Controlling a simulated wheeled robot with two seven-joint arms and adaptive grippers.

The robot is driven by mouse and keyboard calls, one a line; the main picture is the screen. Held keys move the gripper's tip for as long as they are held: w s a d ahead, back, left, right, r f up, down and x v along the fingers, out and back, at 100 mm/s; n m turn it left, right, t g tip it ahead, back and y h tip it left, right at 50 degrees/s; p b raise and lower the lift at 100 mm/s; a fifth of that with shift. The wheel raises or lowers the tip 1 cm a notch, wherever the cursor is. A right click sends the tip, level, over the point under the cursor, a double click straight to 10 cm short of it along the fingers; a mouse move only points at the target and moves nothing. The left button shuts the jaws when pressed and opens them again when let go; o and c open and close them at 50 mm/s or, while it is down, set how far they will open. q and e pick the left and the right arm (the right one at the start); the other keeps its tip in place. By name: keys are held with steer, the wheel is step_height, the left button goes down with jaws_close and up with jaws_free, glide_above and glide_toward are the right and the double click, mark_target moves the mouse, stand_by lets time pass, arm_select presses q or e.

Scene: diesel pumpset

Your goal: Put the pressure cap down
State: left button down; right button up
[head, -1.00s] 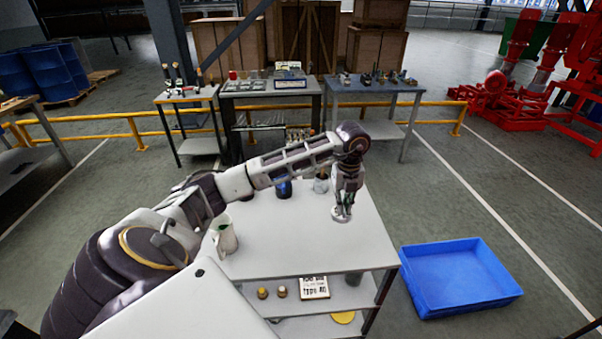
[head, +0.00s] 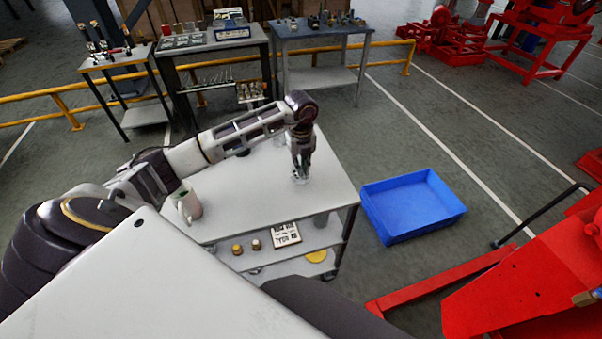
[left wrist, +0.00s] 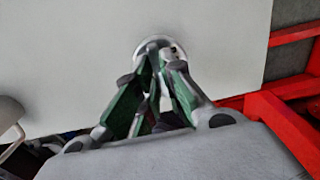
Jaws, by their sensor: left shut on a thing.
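The pressure cap (left wrist: 172,50) is a small round metallic disc at the fingertips of my left gripper (left wrist: 158,72) in the left wrist view. The gripper is shut on it. In the head view my left gripper (head: 300,176) points down over the right part of the white table top (head: 250,200). The cap is tiny there, at or just above the surface; I cannot tell whether it touches. My right gripper is not in view.
A white jug (head: 189,206) stands at the table's left. A blue tray (head: 412,205) lies on the floor to the right. Red machinery (head: 530,290) is at lower right. The table's front area is clear.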

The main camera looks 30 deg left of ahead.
arm_select(q)
steer(key=shift+f, duration=1.85)
steer(key=shift+f, duration=0.15)
steer(key=c, duration=1.5)
jaws_free()
steer(key=shift+r, duration=0.2)
steer(key=shift+r+b, duration=0.6)
steer(key=shift+r, duration=5.4)
